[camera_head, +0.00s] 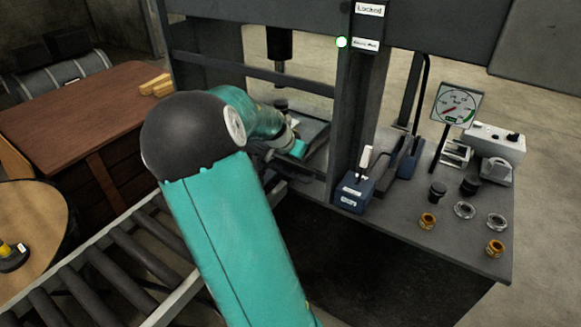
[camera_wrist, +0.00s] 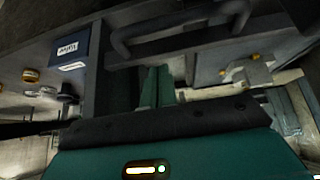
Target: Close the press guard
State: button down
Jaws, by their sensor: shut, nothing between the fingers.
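The press (camera_head: 358,110) stands on the bench with its dark ram (camera_head: 279,45) above the working space. A dark bar (camera_head: 250,75) crosses its front below the top beam; I cannot tell whether it belongs to the guard. My gripper (camera_head: 300,148) is low inside the press opening, partly hidden by my arm. In the wrist view its teal fingers (camera_wrist: 157,86) are together and empty. A dark curved handle (camera_wrist: 180,38) lies just beyond the fingertips, apart from them as far as I can tell. Which part is the guard is unclear.
A blue lever box (camera_head: 355,190), a gauge (camera_head: 456,104) and several brass and steel rings (camera_head: 465,210) stand on the bench to the right. A roller conveyor (camera_head: 100,265) runs at the lower left. A wooden desk (camera_head: 80,110) stands behind it. A green lamp (camera_head: 341,42) glows beside labels.

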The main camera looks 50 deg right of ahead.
jog(key=v, duration=0.9)
jog(key=shift+a+r, duration=0.25)
jog(key=shift+a, duration=0.1)
jog(key=shift+w, duration=0.1)
jog(key=w+a+r+n+t+y, duration=0.15)
jog(key=a+n+t+y, duration=0.5)
jog(key=a, duration=1.55)
jog(key=s+a+r+n, duration=0.1)
jog(key=s+a+n, duration=0.2)
jog(key=a, duration=0.3)
jog(key=s+a+r+n, duration=0.1)
jog(key=s+a+n, duration=0.3)
jog(key=a, duration=0.3)
jog(key=s+a+r+n+g, duration=0.1)
jog(key=s+a+n, duration=0.2)
jog(key=a, duration=0.3)
jog(key=shift+s+a+r+n, duration=0.25)
jog(key=shift+a+r+n, duration=0.15)
jog(key=shift+n, duration=0.05)
